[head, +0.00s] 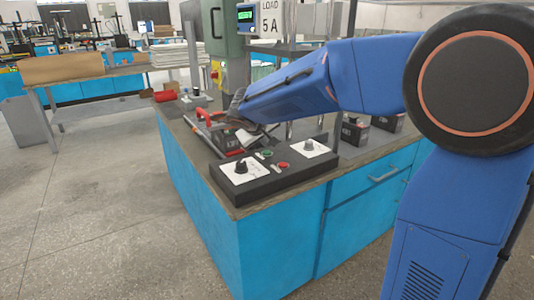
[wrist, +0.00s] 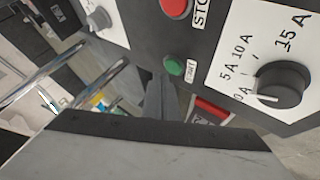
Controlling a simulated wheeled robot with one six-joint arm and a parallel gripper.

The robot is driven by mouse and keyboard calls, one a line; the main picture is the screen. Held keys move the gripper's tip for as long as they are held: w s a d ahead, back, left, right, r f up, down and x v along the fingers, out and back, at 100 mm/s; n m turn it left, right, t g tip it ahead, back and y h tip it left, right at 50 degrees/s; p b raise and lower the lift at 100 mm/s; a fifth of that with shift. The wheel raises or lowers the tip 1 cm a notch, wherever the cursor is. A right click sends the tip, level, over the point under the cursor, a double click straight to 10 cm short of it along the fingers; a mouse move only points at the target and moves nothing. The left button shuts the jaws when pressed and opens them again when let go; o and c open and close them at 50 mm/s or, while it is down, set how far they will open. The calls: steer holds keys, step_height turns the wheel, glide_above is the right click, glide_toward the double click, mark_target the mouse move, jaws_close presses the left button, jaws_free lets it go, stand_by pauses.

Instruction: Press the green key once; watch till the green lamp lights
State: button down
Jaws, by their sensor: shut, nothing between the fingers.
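The green key (head: 266,153) sits on the sloped top of a black control box (head: 228,184), beside a red key (head: 283,165). In the wrist view the green key (wrist: 174,65) stands just beyond the tips of my gripper (wrist: 157,88), with a small label by it. The red key (wrist: 174,7) is above it, with a label starting "STO". My gripper is shut and empty. In the head view it is dark and hard to make out behind the box. I cannot tell whether it touches the green key. I cannot make out a green lamp.
Two knobs on white dials flank the keys, the left (head: 240,167) and the right (head: 310,146).

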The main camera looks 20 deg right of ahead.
mark_target(267, 154)
steer(key=shift+r, duration=0.1)
steer(key=shift+r, duration=2.4)
steer(key=shift+s, duration=0.1)
steer(key=shift+m+g, duration=0.5)
steer(key=shift+g, duration=0.1)
steer(key=s+d, duration=0.1)
steer(key=s, duration=0.2)
steer(key=s+d, duration=0.2)
steer(key=s, duration=0.1)
steer(key=s+d, duration=0.2)
steer(key=s, duration=0.1)
steer(key=shift+f, duration=0.2)
steer(key=s+d+f+y, duration=0.1)
steer(key=s+f, duration=0.3)
steer(key=s, duration=0.7)
steer(key=s+f+m+g+y, duration=0.1)
steer(key=s+f, duration=0.3)
steer(key=s, duration=0.7)
steer(key=s+d+f+m+g+y, duration=0.1)
steer(key=s+f, duration=0.3)
steer(key=s, duration=0.7)
steer(key=shift+d+y, duration=0.3)
steer(key=shift+y, duration=0.5)
